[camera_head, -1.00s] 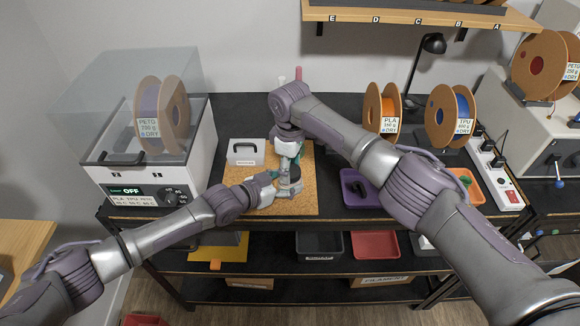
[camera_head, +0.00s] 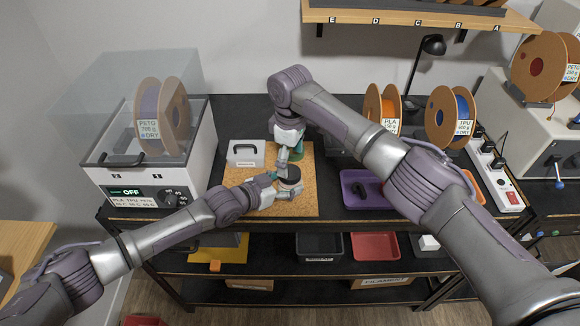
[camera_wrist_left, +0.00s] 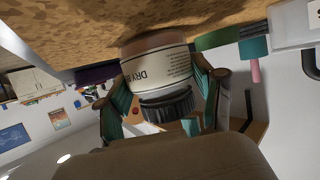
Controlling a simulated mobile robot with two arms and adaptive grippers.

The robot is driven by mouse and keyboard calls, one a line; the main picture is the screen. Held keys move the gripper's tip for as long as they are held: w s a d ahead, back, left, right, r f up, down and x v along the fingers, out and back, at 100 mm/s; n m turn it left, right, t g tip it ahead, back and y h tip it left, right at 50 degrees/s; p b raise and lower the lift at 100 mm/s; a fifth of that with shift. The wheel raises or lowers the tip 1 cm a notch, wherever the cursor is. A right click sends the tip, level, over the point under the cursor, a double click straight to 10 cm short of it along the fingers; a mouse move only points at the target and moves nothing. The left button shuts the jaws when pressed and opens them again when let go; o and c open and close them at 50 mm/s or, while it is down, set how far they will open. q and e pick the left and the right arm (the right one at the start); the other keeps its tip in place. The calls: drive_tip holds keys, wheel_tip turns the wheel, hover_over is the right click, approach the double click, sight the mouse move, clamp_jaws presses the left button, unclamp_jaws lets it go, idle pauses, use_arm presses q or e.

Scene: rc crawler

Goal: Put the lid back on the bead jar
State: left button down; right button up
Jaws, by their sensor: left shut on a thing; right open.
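The bead jar (camera_wrist_left: 158,70) is pale with a "DRY B…" label and stands on the cork mat. My left gripper (camera_head: 277,187) is shut on it from the left; its teal fingers sit on both sides of the jar in the left wrist view. The black ribbed lid (camera_head: 289,174) sits on the jar's mouth; it also shows in the left wrist view (camera_wrist_left: 168,106), and looks level. Whether it is fully seated I cannot tell. My right gripper (camera_head: 284,165) is open, just above and behind the lid, partly hidden by its own wrist.
The cork mat (camera_head: 240,185) lies on the black bench. A white handled box (camera_head: 246,153) stands behind left, a dryer (camera_head: 150,180) at the left. A purple tray (camera_head: 352,200) and orange tray (camera_head: 470,185) lie right. A shelf (camera_head: 420,17) hangs above.

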wheel_tip(320, 180, up, 8)
drive_tip(key=shift+r, duration=0.1)
use_arm(q)
drive_tip(key=shift+c, duration=0.3)
unclamp_jaws()
drive_tip(key=shift+a, duration=0.1)
drive_tip(key=v, duration=1.2)
